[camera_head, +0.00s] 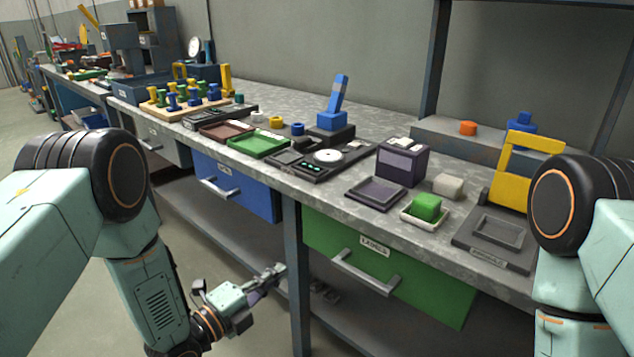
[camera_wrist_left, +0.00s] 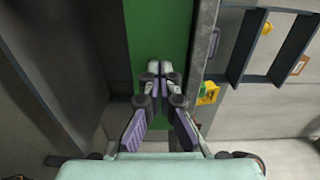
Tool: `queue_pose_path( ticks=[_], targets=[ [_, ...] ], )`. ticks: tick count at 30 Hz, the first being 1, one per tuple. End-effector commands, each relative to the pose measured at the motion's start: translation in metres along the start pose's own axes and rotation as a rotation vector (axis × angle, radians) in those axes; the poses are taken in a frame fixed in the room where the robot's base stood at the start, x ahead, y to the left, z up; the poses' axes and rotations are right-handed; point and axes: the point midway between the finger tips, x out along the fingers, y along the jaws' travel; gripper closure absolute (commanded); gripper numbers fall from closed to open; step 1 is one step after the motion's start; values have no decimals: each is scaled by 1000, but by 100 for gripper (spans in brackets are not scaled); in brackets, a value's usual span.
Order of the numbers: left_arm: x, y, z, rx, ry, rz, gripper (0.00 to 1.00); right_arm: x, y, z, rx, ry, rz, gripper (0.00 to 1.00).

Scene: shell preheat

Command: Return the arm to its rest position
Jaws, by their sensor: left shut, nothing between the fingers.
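My left gripper (camera_head: 268,280) hangs low in front of the bench, below the worktop and left of the green drawer. Its fingers are together with nothing between them. In the left wrist view the closed fingertips (camera_wrist_left: 160,70) show against a green surface. My left arm comes in from the left of the head view and bends down to the gripper. Part of my right arm shows at the right edge of the head view, but its gripper is out of view.
A green drawer (camera_head: 390,265) and a blue drawer (camera_head: 235,185) have protruding handles. A lower shelf (camera_head: 215,208) runs beneath.

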Motion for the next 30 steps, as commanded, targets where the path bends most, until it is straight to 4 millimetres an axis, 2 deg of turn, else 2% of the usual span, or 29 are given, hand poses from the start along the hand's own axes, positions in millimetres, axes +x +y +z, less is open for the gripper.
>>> queue_pose_path(
  ticks=[2, 5, 8, 11, 14, 17, 21, 24, 27, 30],
  targets=[
    [0, 5, 1, -76, -5, 22, 100, 0, 0, 0, 0, 0, 0, 60],
    [-6, 24, 5, -263, -55, 105, 100, 0, 0, 0, 0, 0, 0, 60],
    [-23, 55, 8, -508, -163, 225, 100, 0, 0, 0, 0, 0, 0, 60],
    [-50, 88, 4, -762, -310, 346, 100, -2, 0, 0, 0, 0, 0, 60],
    [-88, 118, -5, -1015, -498, 457, 100, -6, 0, 0, 0, 0, 0, 60],
    [-138, 143, -23, -1259, -734, 556, 100, -11, 0, 0, 0, 0, 0, 60],
    [-220, 161, -58, -1541, -1125, 654, 100, -20, 0, 0, 0, 0, 0, 60],
    [-275, 159, -86, -1656, -1389, 692, 100, -27, 0, 0, 0, 0, 0, 60],
    [-319, 150, -110, -1698, -1588, 726, 100, -33, 0, 0, 0, 0, 0, 60],
    [-348, 138, -126, -1684, -1685, 766, 100, -40, 0, 0, 0, 0, 0, 60]
  ],
)
